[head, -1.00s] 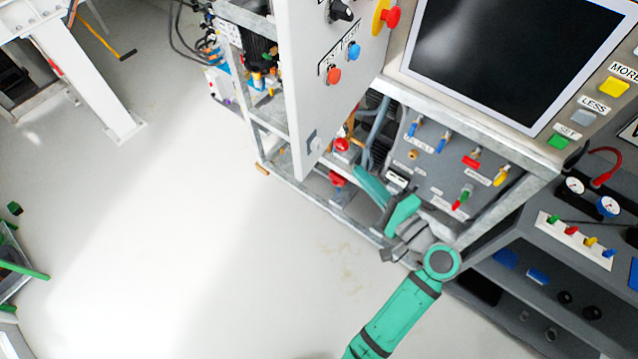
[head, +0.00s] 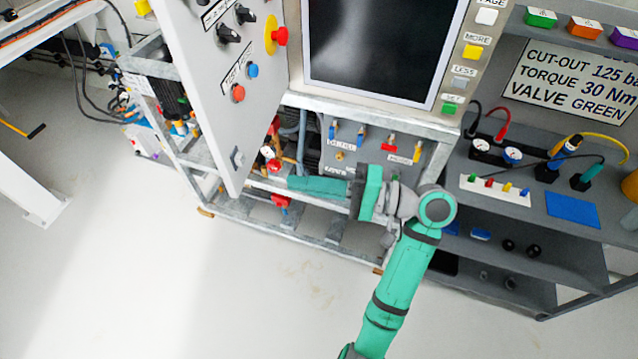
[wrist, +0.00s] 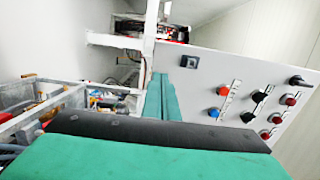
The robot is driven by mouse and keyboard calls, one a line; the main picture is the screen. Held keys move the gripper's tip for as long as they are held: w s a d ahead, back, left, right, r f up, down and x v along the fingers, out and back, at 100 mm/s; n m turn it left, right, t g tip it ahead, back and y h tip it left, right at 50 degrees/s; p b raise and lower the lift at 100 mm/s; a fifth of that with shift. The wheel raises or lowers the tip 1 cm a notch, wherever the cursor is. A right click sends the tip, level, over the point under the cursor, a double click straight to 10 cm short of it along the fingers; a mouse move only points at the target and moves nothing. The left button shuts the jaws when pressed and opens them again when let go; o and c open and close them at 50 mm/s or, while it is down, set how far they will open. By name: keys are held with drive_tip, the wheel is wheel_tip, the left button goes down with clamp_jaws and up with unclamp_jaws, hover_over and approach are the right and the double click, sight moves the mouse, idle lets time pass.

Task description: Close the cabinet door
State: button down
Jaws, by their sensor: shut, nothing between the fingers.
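The cabinet door (head: 215,100) is a light grey panel with black knobs, a red-and-yellow emergency button and blue and red buttons. It stands open, swung out from the frame left of the screen. It also fills the right of the wrist view (wrist: 245,85). My gripper (head: 292,184) is shut and empty, fingers pointing left, low beside the door's bottom corner. In the wrist view the green fingers (wrist: 160,80) lie between the door and the open cabinet's inside. Whether they touch the door I cannot tell.
The metal cabinet frame (head: 310,225) holds red valves and pipes behind my fingers. A grey bench (head: 520,215) with gauges stands right. The floor (head: 130,270) at left is clear.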

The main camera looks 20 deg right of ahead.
sight(245, 174)
drive_tip(key=x, duration=0.8)
drive_tip(key=shift+w+a, duration=0.2)
drive_tip(key=shift+a, duration=0.05)
